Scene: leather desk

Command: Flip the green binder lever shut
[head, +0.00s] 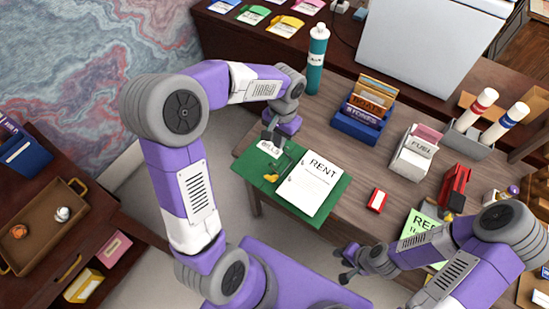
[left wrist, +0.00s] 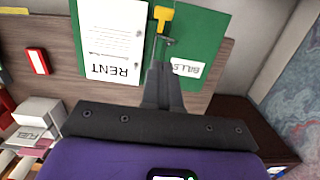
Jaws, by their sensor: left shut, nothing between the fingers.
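The green binder (head: 262,184) lies open on the desk, with a white RENT sheet (head: 310,182) on its right part and a BILLS label (head: 270,151) on its left part. A yellow-tipped lever (head: 271,178) sits between them. In the left wrist view the yellow tip (left wrist: 163,15) joins a metal clip (left wrist: 168,41) just beyond my fingertips. I cannot tell the lever's exact angle. My left gripper (head: 272,138) is shut and empty over the binder near the BILLS label; its fingers (left wrist: 162,68) point toward the clip. My right gripper (head: 343,264) looks open and empty, off the desk's front edge.
A teal bottle (head: 317,62), a blue STONES box (head: 363,119), a FUEL holder (head: 415,157) and a red stapler (head: 454,186) stand behind and right. A small red-and-white box (head: 377,200) lies right of the binder. Bare wood surrounds it.

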